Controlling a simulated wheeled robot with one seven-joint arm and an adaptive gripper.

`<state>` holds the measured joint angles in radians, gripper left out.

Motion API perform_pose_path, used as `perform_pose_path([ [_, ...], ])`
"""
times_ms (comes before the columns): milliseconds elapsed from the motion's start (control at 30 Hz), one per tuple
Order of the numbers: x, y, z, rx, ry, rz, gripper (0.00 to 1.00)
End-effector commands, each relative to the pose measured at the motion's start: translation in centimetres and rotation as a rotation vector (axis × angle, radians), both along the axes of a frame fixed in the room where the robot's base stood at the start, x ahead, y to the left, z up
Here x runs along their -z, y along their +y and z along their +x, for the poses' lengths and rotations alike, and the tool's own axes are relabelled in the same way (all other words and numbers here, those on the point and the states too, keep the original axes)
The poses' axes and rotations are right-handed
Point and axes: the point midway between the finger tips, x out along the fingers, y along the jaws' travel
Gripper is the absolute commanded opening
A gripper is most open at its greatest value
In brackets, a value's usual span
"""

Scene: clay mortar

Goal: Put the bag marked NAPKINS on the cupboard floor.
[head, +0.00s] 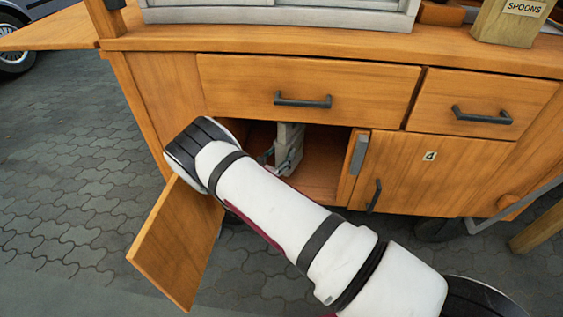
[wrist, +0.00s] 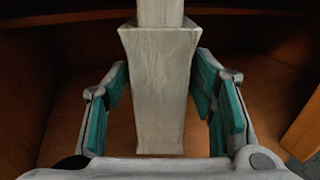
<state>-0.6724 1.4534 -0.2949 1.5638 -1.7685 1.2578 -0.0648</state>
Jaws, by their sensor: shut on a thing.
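A pale beige, block-like bag with a narrower top (wrist: 160,85) is upright between the teal-padded fingers of my gripper (wrist: 165,105), inside the cupboard. My gripper is shut on it. No NAPKINS marking shows on the faces I see. In the head view the bag (head: 290,146) is in the open cupboard, partly behind my gripper (head: 277,160) and arm. The brown cupboard floor (head: 322,186) shows to the right of the bag. I cannot tell whether the bag's base touches the floor.
The cupboard's open door (head: 178,245) hangs out to the lower left. A shut drawer (head: 310,88) is right above the opening. A closed door marked 4 (head: 430,178) is to the right. The floor beside the bag looks clear.

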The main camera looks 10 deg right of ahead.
Motion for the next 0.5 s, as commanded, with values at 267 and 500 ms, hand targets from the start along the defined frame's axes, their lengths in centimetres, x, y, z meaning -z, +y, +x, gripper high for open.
perform_pose_path([
  [267, 2.3, -0.4, 1.1, 0.000, -0.002, -0.001, 0.12],
  [500, 3.4, -0.4, 1.1, 0.001, -0.004, -0.002, 0.12],
])
